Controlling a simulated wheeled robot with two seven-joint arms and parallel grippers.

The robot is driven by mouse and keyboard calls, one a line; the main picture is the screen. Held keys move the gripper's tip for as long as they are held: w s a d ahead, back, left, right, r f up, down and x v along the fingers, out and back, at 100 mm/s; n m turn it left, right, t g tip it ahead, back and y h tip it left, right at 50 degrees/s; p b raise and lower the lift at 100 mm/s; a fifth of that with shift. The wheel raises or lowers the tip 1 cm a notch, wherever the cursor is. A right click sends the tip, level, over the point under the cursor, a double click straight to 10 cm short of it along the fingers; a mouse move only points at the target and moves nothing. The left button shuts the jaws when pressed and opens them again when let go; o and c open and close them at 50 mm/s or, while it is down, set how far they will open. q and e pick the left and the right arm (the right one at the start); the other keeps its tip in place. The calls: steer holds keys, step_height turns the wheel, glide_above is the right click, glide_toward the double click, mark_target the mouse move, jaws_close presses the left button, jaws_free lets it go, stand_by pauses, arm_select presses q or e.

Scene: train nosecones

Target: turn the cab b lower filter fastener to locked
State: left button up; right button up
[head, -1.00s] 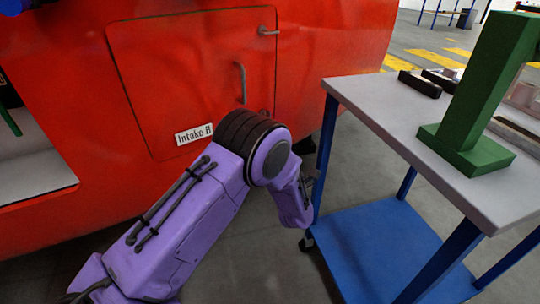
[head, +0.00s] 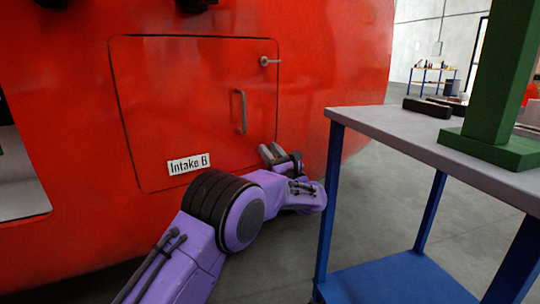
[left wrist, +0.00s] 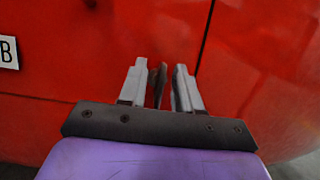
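The red hatch panel (head: 200,105) labelled "Intake B" (head: 188,164) is closed flush in the red nosecone. A grey fastener lever (head: 268,61) sits at its upper right edge and points right. The lower fastener is not clearly seen; my left gripper covers the panel's lower right corner in the head view. My left gripper (head: 272,152) is at that corner with its fingers towards the red surface. In the left wrist view its fingers (left wrist: 161,88) are apart, with a thin dark piece (left wrist: 160,84) between them, possibly the lower fastener. I cannot tell whether they touch it. My right gripper is out of view.
A vertical grey handle (head: 240,111) is on the panel. A blue-legged cart with a grey top (head: 400,126) stands close to the right of my left arm and carries a green stand (head: 494,100) and dark blocks (head: 428,107). Open floor lies behind the cart.

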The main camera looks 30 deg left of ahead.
arm_select(q)
steer(key=shift+a, duration=0.15)
jaws_close()
